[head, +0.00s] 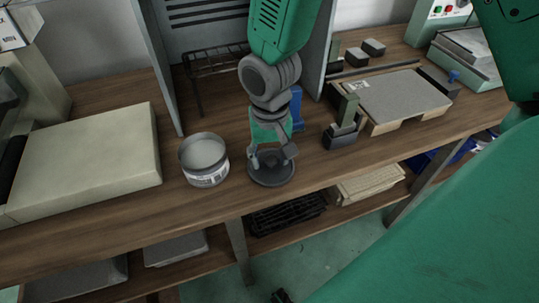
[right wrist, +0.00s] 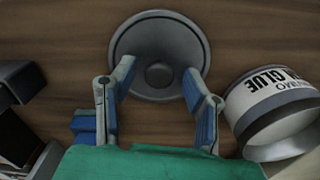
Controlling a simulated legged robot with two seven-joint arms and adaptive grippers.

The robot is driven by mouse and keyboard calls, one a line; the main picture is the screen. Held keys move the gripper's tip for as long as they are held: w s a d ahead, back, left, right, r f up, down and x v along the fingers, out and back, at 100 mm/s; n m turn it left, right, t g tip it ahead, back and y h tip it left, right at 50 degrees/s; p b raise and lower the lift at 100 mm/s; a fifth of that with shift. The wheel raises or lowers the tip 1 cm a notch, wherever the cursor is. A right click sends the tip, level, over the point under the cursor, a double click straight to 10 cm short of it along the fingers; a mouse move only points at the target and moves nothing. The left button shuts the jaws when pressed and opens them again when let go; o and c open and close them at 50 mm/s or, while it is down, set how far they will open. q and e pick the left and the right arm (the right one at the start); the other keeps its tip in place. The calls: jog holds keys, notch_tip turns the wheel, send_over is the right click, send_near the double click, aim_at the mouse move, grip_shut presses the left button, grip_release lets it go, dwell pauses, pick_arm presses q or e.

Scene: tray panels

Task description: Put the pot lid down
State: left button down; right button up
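The pot lid (head: 271,176) is a dark grey disc that appears to lie flat on the wooden bench near its front edge. In the right wrist view the lid (right wrist: 160,31) shows its round central knob (right wrist: 159,75). My right gripper (head: 271,158) is above the lid. In the wrist view its fingers (right wrist: 158,83) are apart on either side of the knob, with visible gaps. The open pot (head: 205,174), a grey can with a glue label, stands left of the lid; it also shows in the wrist view (right wrist: 272,96). My left gripper is not in view.
A large beige panel box (head: 85,165) sits on the bench at left. A black clamp-like block (head: 341,137) and a framed grey panel (head: 400,97) stand to the right. A wire rack (head: 215,62) is behind. The bench edge is close in front of the lid.

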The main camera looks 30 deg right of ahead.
aim_at(270, 158)
jog(key=shift+r, duration=0.1)
notch_tip(270, 158, up, 12)
jog(key=p, duration=0.3)
dwell(0.7)
